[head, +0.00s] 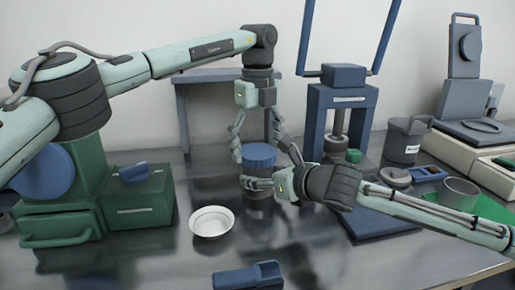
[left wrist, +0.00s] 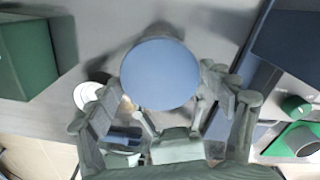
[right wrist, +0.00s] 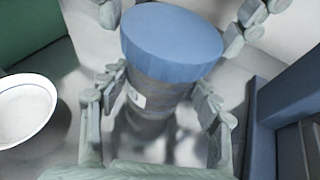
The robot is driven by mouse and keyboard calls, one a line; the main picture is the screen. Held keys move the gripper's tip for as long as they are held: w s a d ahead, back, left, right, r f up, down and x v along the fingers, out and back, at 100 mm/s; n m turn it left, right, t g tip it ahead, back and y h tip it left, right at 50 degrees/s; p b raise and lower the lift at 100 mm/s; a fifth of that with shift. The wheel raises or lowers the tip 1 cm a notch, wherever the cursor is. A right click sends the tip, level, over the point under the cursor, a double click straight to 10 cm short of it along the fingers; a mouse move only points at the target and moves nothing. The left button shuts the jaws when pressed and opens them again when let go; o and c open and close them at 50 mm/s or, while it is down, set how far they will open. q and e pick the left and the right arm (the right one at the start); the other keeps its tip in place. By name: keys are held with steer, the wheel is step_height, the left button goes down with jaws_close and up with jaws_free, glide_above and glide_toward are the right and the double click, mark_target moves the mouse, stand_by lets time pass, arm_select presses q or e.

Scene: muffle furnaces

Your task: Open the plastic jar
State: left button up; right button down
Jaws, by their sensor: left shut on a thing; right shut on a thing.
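The plastic jar (head: 262,184) stands upright on the table, with a blue lid (head: 260,155) on top. The lid also shows from above in the left wrist view (left wrist: 160,74), and the jar's grey body with a small label shows in the right wrist view (right wrist: 150,96). My left gripper (head: 259,150) comes down from above and is shut on the lid, a finger on either side. My right gripper (head: 262,184) comes in from the right, low down, and is shut on the jar's body below the lid.
A white bowl (head: 212,222) stands left of the jar. Green boxes (head: 140,203) are at the left. A blue press (head: 341,120) stands behind right. A blue object (head: 247,276) lies at the front edge. A grey mug-like container (head: 404,142) is at the right.

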mark_target(258, 151)
arm_select(q)
steer(key=shift+r, duration=1.05)
steer(key=shift+r, duration=2)
arm_select(e)
steer(key=shift+c, duration=1.5)
jaws_free()
steer(key=v, duration=1.2)
